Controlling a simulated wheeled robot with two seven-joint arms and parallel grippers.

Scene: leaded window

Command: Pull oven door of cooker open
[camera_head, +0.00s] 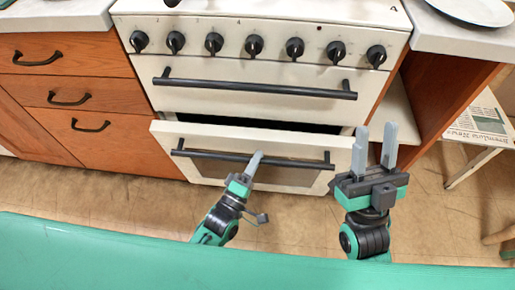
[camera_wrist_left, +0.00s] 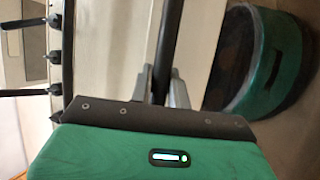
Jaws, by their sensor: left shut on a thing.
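The white cooker (camera_head: 270,98) stands in the middle of the head view, with a row of black knobs and an upper black handle. Its lower oven door (camera_head: 225,166) is tilted outward, with a dark gap along its top edge. My left gripper (camera_head: 257,158) is shut on the black bar handle (camera_head: 300,161) of this door, near its middle. In the left wrist view the bar handle (camera_wrist_left: 168,45) runs between the fingers (camera_wrist_left: 163,88). My right gripper (camera_head: 376,140) is open and empty, fingers pointing up, just right of the door.
Wooden drawers (camera_head: 70,95) with dark handles are at left. A wooden cabinet side (camera_head: 445,85) is at right, beside a stool (camera_head: 480,130) with a newspaper. A white plate (camera_head: 475,10) lies on the right counter. Bare floor (camera_head: 110,205) lies in front of the cooker.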

